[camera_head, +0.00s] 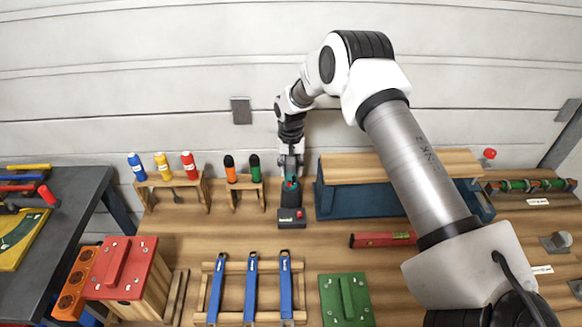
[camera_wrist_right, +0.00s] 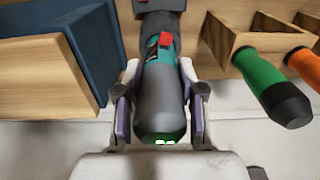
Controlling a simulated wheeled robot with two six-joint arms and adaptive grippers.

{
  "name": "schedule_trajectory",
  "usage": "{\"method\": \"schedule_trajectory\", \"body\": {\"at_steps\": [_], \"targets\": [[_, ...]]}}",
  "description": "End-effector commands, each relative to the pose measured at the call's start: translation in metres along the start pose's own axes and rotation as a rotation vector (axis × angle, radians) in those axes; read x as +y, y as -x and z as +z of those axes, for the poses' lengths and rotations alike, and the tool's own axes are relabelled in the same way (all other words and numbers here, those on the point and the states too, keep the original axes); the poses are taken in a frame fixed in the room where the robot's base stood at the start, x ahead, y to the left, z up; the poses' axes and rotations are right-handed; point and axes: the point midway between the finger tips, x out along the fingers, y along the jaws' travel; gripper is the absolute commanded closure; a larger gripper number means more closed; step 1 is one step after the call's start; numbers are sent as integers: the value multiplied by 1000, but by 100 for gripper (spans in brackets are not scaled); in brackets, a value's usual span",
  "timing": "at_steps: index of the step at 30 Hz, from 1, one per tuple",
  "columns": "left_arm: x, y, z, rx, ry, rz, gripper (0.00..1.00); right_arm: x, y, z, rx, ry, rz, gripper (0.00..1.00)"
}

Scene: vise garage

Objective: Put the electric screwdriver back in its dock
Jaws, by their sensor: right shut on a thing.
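The electric screwdriver (camera_head: 291,198), dark grey and teal with a red switch, is at the back of the wooden bench. In the right wrist view the screwdriver (camera_wrist_right: 165,85) lies between the two fingers of my right gripper (camera_wrist_right: 158,122), which is shut on its rounded grey body. In the head view my right gripper (camera_head: 291,164) is at the screwdriver's far end. A dark block with a red tab and a label (camera_head: 292,219) is directly in front of the screwdriver. I cannot tell whether this block is the dock or part of the tool. My left gripper is not in view.
Wooden racks with blue, yellow and red handles (camera_head: 171,182) and orange and green handles (camera_head: 244,183) stand left. A blue and wood shelf (camera_head: 345,200) is close right. A red level (camera_head: 378,240), blue tools (camera_head: 251,290) and a green box (camera_head: 345,302) are in front.

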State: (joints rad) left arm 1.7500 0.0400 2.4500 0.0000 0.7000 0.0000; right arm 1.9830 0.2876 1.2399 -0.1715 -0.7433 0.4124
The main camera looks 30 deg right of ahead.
Motion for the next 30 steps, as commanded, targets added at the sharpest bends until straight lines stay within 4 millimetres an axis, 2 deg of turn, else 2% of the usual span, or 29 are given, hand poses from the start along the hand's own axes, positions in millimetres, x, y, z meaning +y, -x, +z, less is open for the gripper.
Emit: {"method": "schedule_trajectory", "body": {"at_steps": [12, 13, 15, 22, 23, 24, 30], "targets": [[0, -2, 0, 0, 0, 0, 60, 0, -3, 0, 1, 0, 0, 97], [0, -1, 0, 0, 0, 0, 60, 0, -2, 0, 2, 0, -1, 54], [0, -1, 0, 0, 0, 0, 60, 0, -2, 0, 1, 0, 0, 32], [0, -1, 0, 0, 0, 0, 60, 0, -2, 0, 1, 0, 0, 32], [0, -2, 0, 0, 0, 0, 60, 0, -3, 0, -1, 0, 0, 21], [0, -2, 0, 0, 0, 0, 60, 0, -3, 0, -1, 0, 0, 15], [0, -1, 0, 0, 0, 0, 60, 0, -3, 0, 0, 0, 0, 15]]}}
